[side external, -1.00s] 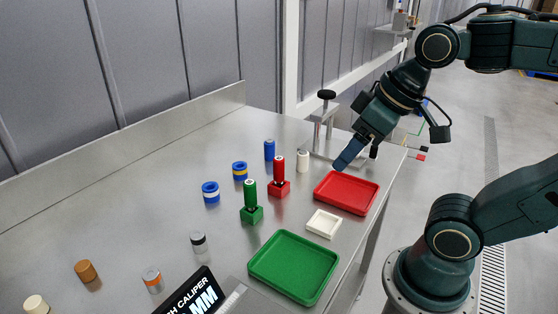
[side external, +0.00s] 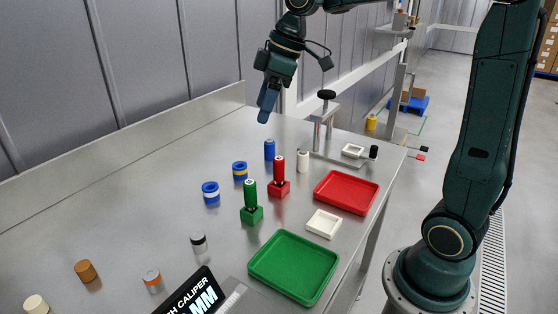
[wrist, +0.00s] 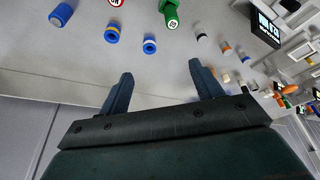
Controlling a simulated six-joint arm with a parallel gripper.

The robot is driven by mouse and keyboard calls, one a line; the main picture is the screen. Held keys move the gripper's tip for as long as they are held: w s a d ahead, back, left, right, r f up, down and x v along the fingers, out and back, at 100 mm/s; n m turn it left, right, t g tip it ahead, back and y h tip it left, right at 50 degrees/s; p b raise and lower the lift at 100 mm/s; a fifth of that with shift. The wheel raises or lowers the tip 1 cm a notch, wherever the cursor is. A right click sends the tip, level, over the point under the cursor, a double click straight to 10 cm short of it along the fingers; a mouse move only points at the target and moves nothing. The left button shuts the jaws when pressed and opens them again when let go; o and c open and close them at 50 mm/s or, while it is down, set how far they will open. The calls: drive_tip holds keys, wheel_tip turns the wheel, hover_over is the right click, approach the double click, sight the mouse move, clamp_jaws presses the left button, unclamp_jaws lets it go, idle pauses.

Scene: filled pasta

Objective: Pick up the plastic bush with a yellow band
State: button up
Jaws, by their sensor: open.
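The plastic bush with a yellow band (side external: 239,171) is a short blue ring on the steel bench, left of the red post. In the wrist view it shows (wrist: 112,34) above and left of my fingers. A similar blue bush with a whitish band (side external: 210,192) sits closer to the side camera; it also shows in the wrist view (wrist: 149,44). My gripper (side external: 265,118) is open and empty, high above the bench's far side and apart from both bushes. In the wrist view its fingers (wrist: 160,72) are spread wide. In the side view only one finger shows clearly.
A blue cylinder (side external: 269,150), a cream cylinder (side external: 303,162), a red post (side external: 279,172) and a green post (side external: 250,196) stand near the bushes. Red (side external: 372,204) and green (side external: 258,270) trays lie to the right. A clamp (side external: 326,112) rises behind.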

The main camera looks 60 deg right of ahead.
drive_tip(key=w+d+f+n+g+y, duration=0.1)
drive_tip(key=w+d+f+n, duration=0.5)
drive_tip(key=w+d+f, duration=0.6)
drive_tip(key=shift+w+f+n+g+y, duration=0.15)
drive_tip(key=shift+w+n+g+y, duration=0.25)
drive_tip(key=shift+w+y, duration=0.15)
hover_over(240, 166)
drive_tip(key=s+d, duration=0.1)
drive_tip(key=shift+s+f, duration=0.2)
drive_tip(key=shift+f, duration=3.75)
drive_tip(key=shift+x, duration=2.65)
